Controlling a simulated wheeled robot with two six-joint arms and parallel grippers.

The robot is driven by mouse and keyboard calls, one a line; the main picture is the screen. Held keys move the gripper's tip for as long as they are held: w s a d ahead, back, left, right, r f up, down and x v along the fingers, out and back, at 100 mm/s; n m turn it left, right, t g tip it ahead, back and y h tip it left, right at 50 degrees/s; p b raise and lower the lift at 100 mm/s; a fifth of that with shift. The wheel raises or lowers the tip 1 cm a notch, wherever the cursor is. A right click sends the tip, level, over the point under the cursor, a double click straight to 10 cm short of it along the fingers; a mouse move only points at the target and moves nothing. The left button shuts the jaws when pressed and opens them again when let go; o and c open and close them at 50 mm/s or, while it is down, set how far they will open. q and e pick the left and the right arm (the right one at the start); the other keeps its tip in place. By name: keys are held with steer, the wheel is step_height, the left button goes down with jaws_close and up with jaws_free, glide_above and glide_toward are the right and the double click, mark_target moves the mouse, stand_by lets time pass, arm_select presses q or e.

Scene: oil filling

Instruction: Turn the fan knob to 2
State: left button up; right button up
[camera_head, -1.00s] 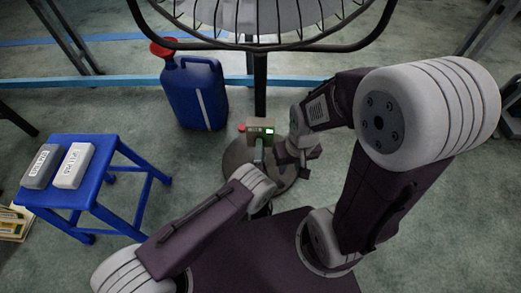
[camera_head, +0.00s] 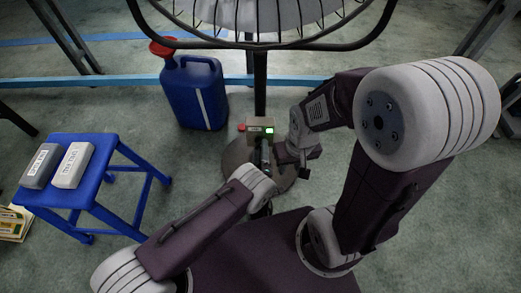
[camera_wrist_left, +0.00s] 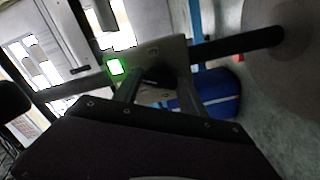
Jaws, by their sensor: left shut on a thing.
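The fan's control box (camera_head: 257,128) sits on the fan's dark pole, with a red button at its left and a green-lit square at its right. My left gripper (camera_head: 265,152) is at the front of the box. In the left wrist view the box (camera_wrist_left: 177,52) is close ahead, and the lit square (camera_wrist_left: 116,67) shows. The left jaws (camera_wrist_left: 138,88) are shut on the dark fan knob (camera_wrist_left: 156,76), mostly hidden. The knob's number marks cannot be read. My right gripper (camera_head: 304,160) is right of the box, apart from it, and its jaws are unclear.
A blue jug (camera_head: 190,95) with a red cap stands behind left of the fan. A blue stool (camera_head: 115,190) at the left holds two grey-white boxes. The fan's round base (camera_head: 285,178) lies below the grippers. Floor between stool and fan is clear.

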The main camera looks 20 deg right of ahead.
stand_by(0.3)
arm_select(q)
steer(key=o, duration=1.4)
steer(key=shift+c, duration=0.2)
